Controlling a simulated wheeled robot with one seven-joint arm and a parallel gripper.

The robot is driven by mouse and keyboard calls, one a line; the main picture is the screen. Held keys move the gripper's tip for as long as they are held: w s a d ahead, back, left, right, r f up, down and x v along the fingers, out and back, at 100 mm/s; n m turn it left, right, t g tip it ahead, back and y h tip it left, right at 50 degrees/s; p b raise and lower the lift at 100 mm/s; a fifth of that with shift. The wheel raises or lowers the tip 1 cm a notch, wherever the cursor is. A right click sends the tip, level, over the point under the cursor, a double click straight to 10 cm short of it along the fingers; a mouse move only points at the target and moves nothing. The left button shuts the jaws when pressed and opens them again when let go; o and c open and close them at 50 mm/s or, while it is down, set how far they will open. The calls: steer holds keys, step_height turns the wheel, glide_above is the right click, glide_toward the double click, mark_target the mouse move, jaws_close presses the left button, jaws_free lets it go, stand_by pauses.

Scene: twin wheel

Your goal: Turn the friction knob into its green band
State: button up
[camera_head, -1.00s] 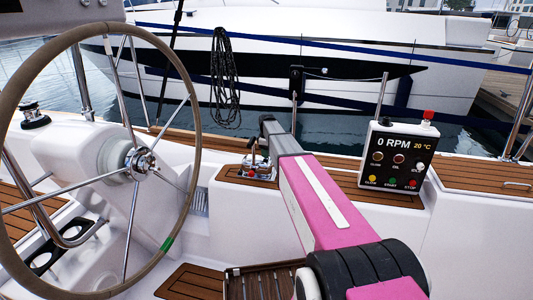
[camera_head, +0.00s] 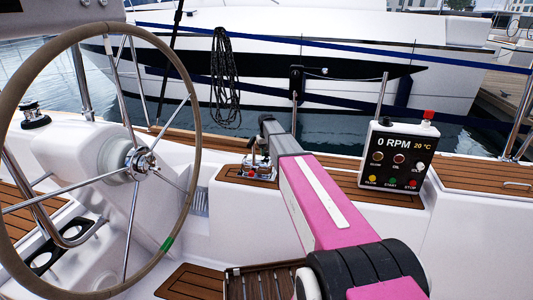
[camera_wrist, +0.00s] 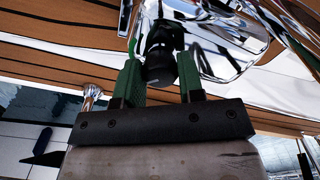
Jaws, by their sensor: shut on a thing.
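In the wrist view, the dark round friction knob (camera_wrist: 160,69) sits between the two green fingers of my gripper (camera_wrist: 158,78), which is shut on it. The knob projects from a shiny chrome housing (camera_wrist: 215,45). A dark green patch shows on the chrome just beyond the knob; I cannot tell whether it is the green band or a reflection. No pointer or mark on the knob can be made out. In the head view, a small chrome lever unit (camera_head: 258,171) stands on the teak-topped ledge beside the end of my arm. My gripper is hidden there.
The large steering wheel (camera_head: 193,150) with a green rim mark stands at the left. A black engine panel (camera_head: 396,158) reading 0 RPM stands at the right. Teak planking (camera_wrist: 60,50) surrounds the chrome housing. Another boat lies beyond the water.

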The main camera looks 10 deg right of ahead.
steer(key=m, duration=0.5)
steer(key=shift+m, duration=0.3)
stand_by(0.4)
steer(key=o, duration=0.9)
